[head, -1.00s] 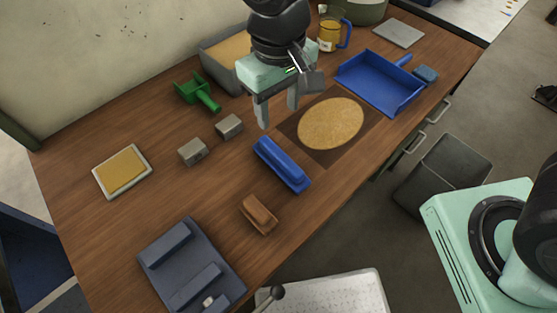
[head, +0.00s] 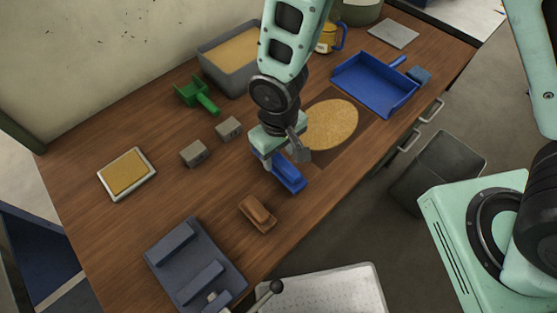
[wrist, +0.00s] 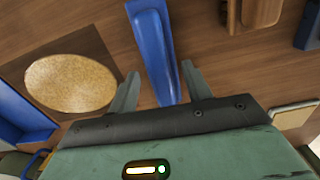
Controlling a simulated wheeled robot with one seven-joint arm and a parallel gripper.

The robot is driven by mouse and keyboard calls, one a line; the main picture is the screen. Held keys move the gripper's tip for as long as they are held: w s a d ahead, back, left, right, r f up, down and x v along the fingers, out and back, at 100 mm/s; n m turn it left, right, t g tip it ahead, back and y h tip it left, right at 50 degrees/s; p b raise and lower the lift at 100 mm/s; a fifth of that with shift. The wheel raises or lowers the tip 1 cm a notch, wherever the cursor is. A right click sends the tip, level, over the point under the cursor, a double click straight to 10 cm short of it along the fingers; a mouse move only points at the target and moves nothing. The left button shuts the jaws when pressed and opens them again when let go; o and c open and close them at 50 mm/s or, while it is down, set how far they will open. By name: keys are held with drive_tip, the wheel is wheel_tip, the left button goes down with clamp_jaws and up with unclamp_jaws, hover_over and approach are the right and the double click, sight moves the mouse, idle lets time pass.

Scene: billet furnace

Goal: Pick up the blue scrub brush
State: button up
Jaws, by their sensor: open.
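The blue scrub brush (head: 289,178) lies on the wooden table, near its middle, and my gripper partly covers it in the head view. In the wrist view the brush (wrist: 155,45) runs from the top edge down between my fingers. My gripper (wrist: 158,85) is open, one finger on each side of the brush's near end, with visible gaps to both. In the head view my gripper (head: 272,162) is low over the brush's far end. I cannot tell how high the fingertips are above the table.
A brown brush (head: 258,213) lies just in front. Two grey blocks (head: 194,153) stand to the left. A round tan disc (head: 330,125) on a dark mat lies behind right. A blue dustpan (head: 372,85) is further right. A grey-blue fixture (head: 175,240) stands front left.

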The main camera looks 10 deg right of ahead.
sight(279, 157)
drive_tip(key=shift+f, duration=0.85)
drive_tip(key=c, duration=0.8)
drive_tip(key=shift+r, duration=0.1)
wheel_tip(279, 157, up, 10)
drive_tip(key=shift+f+b, duration=0.1)
drive_tip(key=shift+b, duration=0.85)
drive_tip(key=o, duration=0.3)
drive_tip(key=shift+c, duration=0.5)
